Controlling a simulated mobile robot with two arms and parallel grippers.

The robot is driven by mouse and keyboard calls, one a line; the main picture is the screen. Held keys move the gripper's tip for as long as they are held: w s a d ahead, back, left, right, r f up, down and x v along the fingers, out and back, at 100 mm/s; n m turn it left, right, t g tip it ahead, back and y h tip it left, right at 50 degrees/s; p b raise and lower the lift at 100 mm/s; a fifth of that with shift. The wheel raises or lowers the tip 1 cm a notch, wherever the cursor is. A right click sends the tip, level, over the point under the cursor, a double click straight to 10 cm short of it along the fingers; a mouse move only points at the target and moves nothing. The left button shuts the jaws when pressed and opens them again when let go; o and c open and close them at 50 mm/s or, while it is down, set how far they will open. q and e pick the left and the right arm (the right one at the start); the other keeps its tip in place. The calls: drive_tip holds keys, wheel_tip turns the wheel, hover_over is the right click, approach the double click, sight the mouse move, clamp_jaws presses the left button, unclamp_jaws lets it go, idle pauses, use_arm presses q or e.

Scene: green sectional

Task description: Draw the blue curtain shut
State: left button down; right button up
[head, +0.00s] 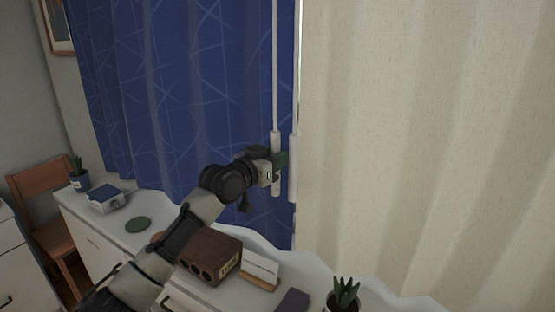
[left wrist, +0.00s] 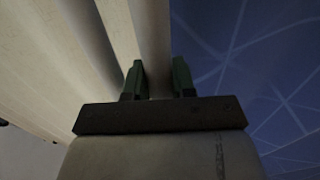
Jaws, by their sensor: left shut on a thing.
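The blue curtain (head: 170,90) with pale crossing lines hangs across the left and middle of the head view; it also shows at the right of the left wrist view (left wrist: 265,80). A white pull wand (head: 276,80) hangs along its right edge. My left gripper (head: 279,161) is shut on this wand near its thicker lower end. In the left wrist view the wand (left wrist: 155,45) stands between the two green fingers. A second white wand (head: 293,165) hangs just to the right, beside the cream curtain (head: 420,130). My right gripper is out of view.
Below the curtains a white wavy-edged cabinet (head: 110,218) carries a potted plant (head: 78,178), a blue-and-white box (head: 106,200), a green disc (head: 138,224), a brown holed block (head: 212,256), a card holder (head: 260,270) and a succulent (head: 344,293). A wooden chair (head: 40,180) stands left.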

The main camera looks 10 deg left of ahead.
use_arm(q)
drive_tip(key=shift+d+f, duration=0.1)
drive_tip(key=shift+d, duration=0.1)
drive_tip(key=c, duration=1.2)
unclamp_jaws()
drive_tip(key=shift+c, duration=0.2)
drive_tip(key=shift+o, duration=1.3)
drive_tip(key=shift+s+d, duration=0.1)
drive_tip(key=shift+o, duration=0.2)
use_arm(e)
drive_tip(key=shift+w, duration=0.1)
use_arm(q)
drive_tip(key=b+v, duration=0.3)
drive_tip(key=v, duration=0.7)
drive_tip(key=shift+s+a, duration=0.3)
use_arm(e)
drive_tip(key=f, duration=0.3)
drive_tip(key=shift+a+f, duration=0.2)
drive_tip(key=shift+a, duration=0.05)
